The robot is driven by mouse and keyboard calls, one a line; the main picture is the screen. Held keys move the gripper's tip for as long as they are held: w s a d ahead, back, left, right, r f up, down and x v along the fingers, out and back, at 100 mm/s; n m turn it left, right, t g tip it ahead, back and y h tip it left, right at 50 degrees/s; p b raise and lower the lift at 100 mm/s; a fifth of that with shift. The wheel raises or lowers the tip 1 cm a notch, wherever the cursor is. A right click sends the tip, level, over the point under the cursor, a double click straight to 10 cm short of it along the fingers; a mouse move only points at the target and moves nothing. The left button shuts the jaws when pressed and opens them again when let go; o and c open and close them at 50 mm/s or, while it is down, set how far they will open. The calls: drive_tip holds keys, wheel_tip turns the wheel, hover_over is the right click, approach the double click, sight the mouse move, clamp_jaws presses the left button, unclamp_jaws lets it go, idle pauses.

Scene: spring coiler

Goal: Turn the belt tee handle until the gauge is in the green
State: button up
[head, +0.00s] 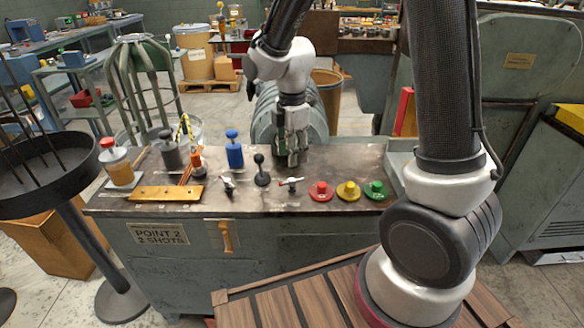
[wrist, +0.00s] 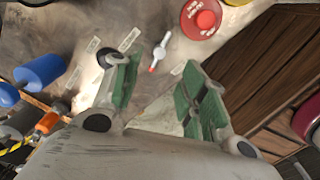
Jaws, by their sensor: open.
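My gripper (head: 289,150) is open above the workbench, behind the row of small controls; nothing is between its green-padded fingers in the wrist view (wrist: 162,88). A small white handle with a red tip (head: 290,184) stands on the bench in front of it and shows just beyond the fingertips in the wrist view (wrist: 159,52). A similar small white and red handle (head: 228,184) is further left. I cannot tell which, if either, is the belt tee handle, as the labels are too small to read. No gauge face is recognisable.
A black ball-topped lever (head: 262,170) stands between the handles. Red (head: 321,191), yellow (head: 348,190) and green (head: 375,189) buttons are to the right. A blue cylinder (head: 233,152), an orange-topped item (head: 197,163) and a red-lidded jar (head: 117,165) stand left.

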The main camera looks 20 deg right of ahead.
sight(292, 179)
drive_tip(key=shift+r, duration=1.65)
drive_tip(key=shift+f, duration=0.1)
drive_tip(key=f+m, duration=0.2)
drive_tip(key=f, duration=0.1)
drive_tip(key=shift+s+d+f, duration=0.1)
drive_tip(key=shift+s+f, duration=0.15)
drive_tip(key=shift+s, duration=0.1)
drive_tip(key=m, duration=0.3)
drive_tip(key=shift+w+f, duration=0.25)
drive_tip(key=shift+f, duration=0.35)
wheel_tip(292, 179, down, 7)
drive_tip(key=shift+w+f, duration=0.1)
drive_tip(key=shift+c, duration=0.3)
